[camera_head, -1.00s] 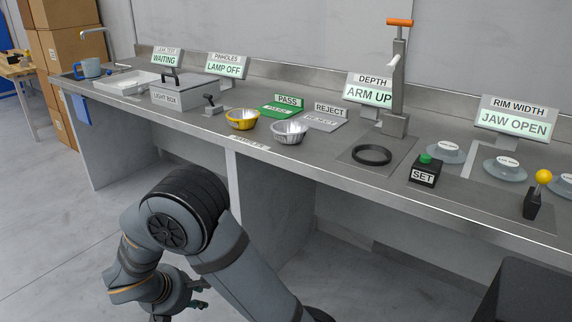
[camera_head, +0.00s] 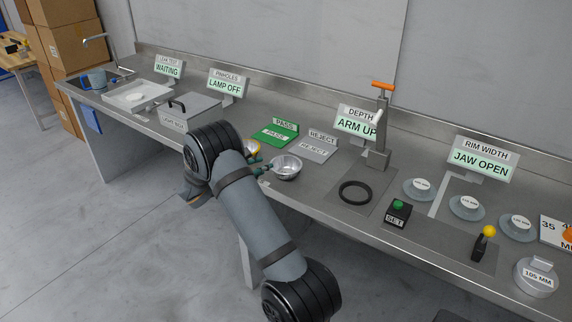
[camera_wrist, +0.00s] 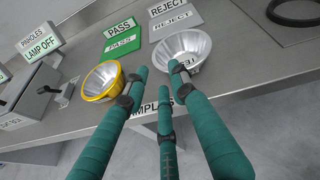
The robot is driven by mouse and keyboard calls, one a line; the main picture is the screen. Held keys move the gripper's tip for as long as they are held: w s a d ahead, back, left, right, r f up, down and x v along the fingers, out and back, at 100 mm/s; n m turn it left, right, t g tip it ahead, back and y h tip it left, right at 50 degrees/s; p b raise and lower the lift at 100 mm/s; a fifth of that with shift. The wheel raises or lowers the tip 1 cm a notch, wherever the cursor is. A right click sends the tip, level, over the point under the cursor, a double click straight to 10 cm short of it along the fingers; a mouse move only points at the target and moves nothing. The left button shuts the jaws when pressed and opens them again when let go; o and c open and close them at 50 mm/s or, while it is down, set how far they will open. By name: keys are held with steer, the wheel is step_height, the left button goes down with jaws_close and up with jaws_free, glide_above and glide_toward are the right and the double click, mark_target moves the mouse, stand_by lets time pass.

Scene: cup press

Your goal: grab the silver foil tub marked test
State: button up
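The silver foil tub (camera_head: 286,167) stands upright at the bench's front edge. In the wrist view the silver tub (camera_wrist: 188,44) is at upper centre, with part of upside-down lettering showing on its near side; a finger covers some of it. My gripper (camera_head: 257,164) is just left of the silver tub in the head view. In the wrist view my gripper (camera_wrist: 158,74) has its green fingers spread with nothing between them. The right fingertip overlaps the silver tub's near left side; I cannot tell whether it touches.
A gold tub (camera_wrist: 101,82) stands close left of the silver one, beside the left finger. Behind are the green PASS pad (camera_head: 273,138) and grey REJECT pad (camera_head: 312,149). The black ring (camera_head: 355,192) and depth press (camera_head: 379,135) stand to the right.

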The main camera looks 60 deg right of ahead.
mark_target(286, 169)
steer(key=shift+x, duration=1.05)
steer(key=shift+r+p+x, duration=0.2)
steer(key=shift+p+x, duration=0.6)
steer(key=shift+x, duration=1.85)
steer(key=shift+w, duration=0.15)
steer(key=shift+c, duration=0.4)
jaws_close()
